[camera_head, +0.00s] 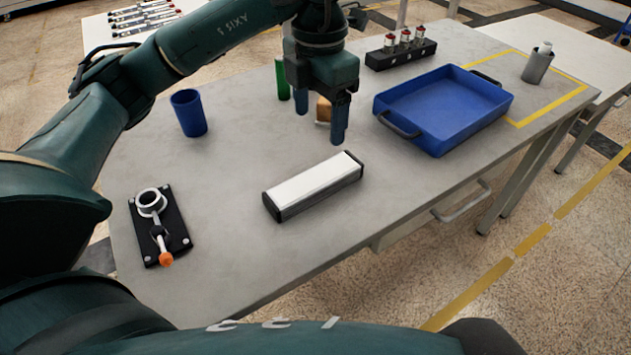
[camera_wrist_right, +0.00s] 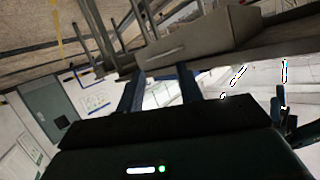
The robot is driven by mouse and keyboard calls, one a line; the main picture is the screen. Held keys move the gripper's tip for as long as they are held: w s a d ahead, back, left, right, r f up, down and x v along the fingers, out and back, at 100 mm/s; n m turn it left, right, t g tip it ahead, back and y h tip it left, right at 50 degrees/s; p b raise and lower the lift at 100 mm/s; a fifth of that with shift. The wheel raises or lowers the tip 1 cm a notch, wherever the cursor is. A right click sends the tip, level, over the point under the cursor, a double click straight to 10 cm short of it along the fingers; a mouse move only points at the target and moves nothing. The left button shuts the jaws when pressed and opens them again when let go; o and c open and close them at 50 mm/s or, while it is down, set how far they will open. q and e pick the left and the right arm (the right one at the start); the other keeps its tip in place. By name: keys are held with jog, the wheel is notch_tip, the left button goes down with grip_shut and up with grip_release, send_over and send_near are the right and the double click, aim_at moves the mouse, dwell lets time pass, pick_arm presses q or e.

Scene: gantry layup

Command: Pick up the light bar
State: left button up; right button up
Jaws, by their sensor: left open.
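My left gripper (camera_head: 320,122) is open and points down. In the head view it shows just beyond the bar, near its right end, with its fingers apart and nothing held. My right gripper (camera_wrist_right: 159,75) shows only in the right wrist view. Its two fingers are apart and nothing is between them. The light bar cannot be made out in that view.
A blue tray (camera_head: 437,145) with dark handles stands right of the bar. A blue cup (camera_head: 188,112) and a black fixture with a ring and orange tip (camera_head: 149,254) are left. A green cylinder (camera_head: 282,79), orange-brown block (camera_head: 323,110) and black rack (camera_head: 388,58) stand behind.

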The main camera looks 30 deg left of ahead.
pick_arm(q)
send_over(315, 178)
jog(key=w, duration=0.1)
notch_tip(315, 178, down, 7)
jog(key=shift+f+b, duration=0.2)
jog(key=shift+b, duration=0.25)
jog(key=f, duration=0.2)
jog(key=s+f, duration=0.1)
jog(key=f, duration=0.1)
jog(key=shift+f, duration=0.6)
jog(key=shift+r, duration=0.1)
jog(key=c, duration=1.2)
